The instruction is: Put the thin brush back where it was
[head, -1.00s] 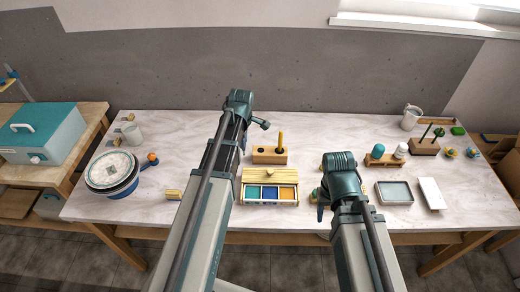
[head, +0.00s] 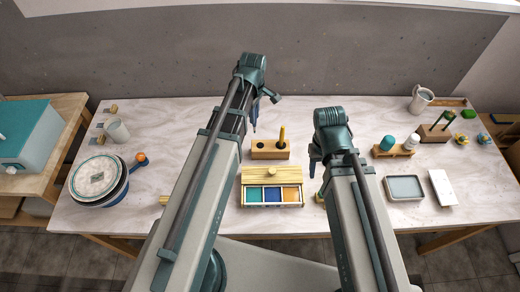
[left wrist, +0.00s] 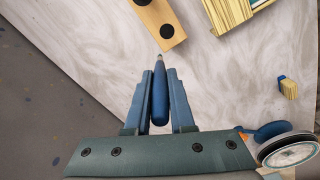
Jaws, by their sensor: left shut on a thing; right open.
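My left gripper (left wrist: 160,98) is shut on a blue-handled brush (left wrist: 160,85), which also shows below the wrist in the head view (head: 254,118). One end of the brush points toward the wooden holder block (left wrist: 153,22). That end appears beside the block's edge in the left wrist view; the height gap is unclear. The holder (head: 268,153) has dark round holes in its top, and a yellow-handled brush (head: 282,135) stands in its right part. The holes seen in the left wrist view are empty. My right gripper (head: 313,167) is open and empty, right of the glaze box.
The glaze box (head: 272,204) with coloured compartments sits in front of the holder. A wheel with a plate (head: 96,176) is at left. Marble around the holder is clear.

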